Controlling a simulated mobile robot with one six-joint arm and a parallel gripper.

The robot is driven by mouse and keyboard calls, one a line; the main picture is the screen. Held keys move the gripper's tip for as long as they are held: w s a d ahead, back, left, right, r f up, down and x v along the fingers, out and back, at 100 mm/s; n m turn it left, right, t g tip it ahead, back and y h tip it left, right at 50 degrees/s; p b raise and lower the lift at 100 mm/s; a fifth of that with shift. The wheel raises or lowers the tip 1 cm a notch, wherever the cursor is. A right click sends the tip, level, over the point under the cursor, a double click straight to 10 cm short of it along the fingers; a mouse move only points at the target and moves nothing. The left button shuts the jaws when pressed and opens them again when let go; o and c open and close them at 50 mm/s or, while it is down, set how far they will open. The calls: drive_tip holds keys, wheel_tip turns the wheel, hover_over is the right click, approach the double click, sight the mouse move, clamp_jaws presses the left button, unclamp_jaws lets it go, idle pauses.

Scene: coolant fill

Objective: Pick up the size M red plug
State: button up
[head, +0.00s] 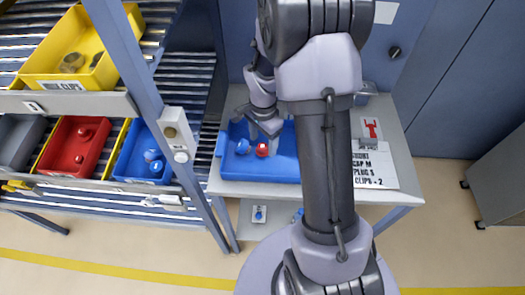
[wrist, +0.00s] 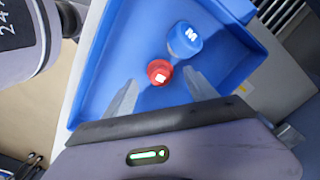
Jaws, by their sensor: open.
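A small red plug (head: 262,150) with a white mark on top sits in the blue tray (head: 285,168) on the grey bench. It also shows in the wrist view (wrist: 159,72), where its size letter is too small to read. A larger blue cap (wrist: 185,40) marked M is close beside it, up and to the right; the head view shows this cap (head: 243,146) left of the plug. My gripper (wrist: 160,80) is open and empty, its fingers on either side of the red plug in the wrist view. I cannot tell whether they touch it.
A rack at left holds a yellow bin (head: 100,75), a red bin (head: 60,160) and a blue bin (head: 130,163). The rack post (head: 150,90) stands close to the bench.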

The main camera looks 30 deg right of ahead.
wheel_tip(320, 180, down, 3)
drive_tip(key=shift+r, duration=0.1)
drive_tip(key=c, duration=1.4)
drive_tip(key=shift+r, duration=0.15)
